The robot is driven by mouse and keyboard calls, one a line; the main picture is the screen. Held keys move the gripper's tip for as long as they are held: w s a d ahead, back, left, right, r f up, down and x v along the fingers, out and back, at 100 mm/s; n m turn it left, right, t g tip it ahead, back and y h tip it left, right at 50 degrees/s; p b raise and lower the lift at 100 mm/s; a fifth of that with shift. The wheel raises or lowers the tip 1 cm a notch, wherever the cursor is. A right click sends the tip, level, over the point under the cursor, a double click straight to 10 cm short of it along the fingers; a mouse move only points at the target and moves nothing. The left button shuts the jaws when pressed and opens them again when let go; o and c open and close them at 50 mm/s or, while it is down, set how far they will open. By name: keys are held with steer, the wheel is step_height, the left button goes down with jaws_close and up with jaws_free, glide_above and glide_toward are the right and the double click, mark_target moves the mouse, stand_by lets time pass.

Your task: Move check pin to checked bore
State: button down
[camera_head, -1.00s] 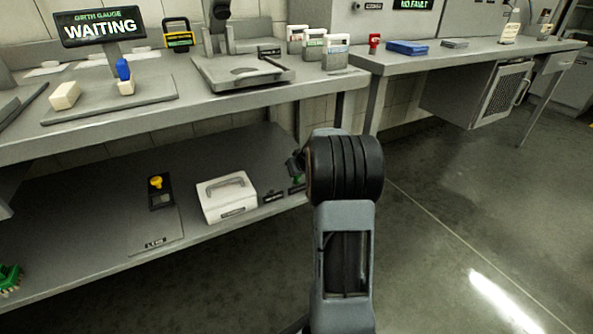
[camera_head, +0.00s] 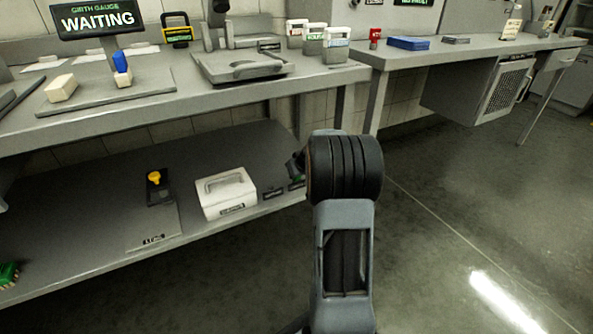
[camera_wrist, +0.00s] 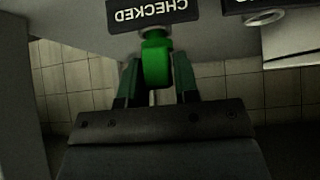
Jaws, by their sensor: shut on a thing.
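The green check pin (camera_wrist: 157,64) stands between the two fingers of my gripper (camera_wrist: 157,75) in the wrist view. My gripper is shut on it. The pin's narrow end meets the edge of the dark CHECKED label (camera_wrist: 148,12), which reads upside down. The checked bore itself is hidden behind the pin, and I cannot tell whether the pin is in it. A second, empty bore ring (camera_wrist: 264,17) shows to the right beside another dark label (camera_wrist: 287,38). In the head view my gripper (camera_head: 296,167) is at the lower shelf's right end, mostly hidden by my arm.
A white case (camera_head: 226,194) and a yellow-knobbed device (camera_head: 155,184) stand on the lower shelf (camera_head: 90,225). The bench above (camera_head: 160,108) holds a WAITING display (camera_head: 96,18), a blue-topped piece (camera_head: 121,65) and a cream block (camera_head: 61,88). Open floor (camera_head: 440,220) lies to the right.

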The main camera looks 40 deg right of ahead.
steer(key=shift+f, duration=0.35)
steer(key=c, duration=0.8)
jaws_free()
steer(key=p+v, duration=0.4)
steer(key=v, duration=0.9)
steer(key=shift+s+r, duration=0.25)
steer(key=shift+r, duration=0.1)
steer(key=s+a+r+n+g+y+p, duration=0.1)
steer(key=s+a+r+p, duration=0.1)
steer(key=a+r+p, duration=0.8)
steer(key=s+a+r+n+g+y+p, duration=0.1)
steer(key=s+a+r+p, duration=0.2)
steer(key=a+r+p, duration=0.7)
steer(key=s+a+r+p, duration=0.2)
steer(key=s+r+p, duration=0.1)
steer(key=r+p, duration=0.3)
steer(key=s+a+r+g+p, duration=0.1)
steer(key=s+a+r+p, duration=0.1)
steer(key=s+r+p, duration=0.2)
steer(key=s+a+r+g+p, duration=0.1)
steer(key=s+r+p, duration=0.2)
steer(key=r+p, duration=0.5)
steer(key=shift+s+a+r+h, duration=0.35)
steer(key=shift+a+r+h, duration=0.05)
steer(key=shift+r, duration=0.1)
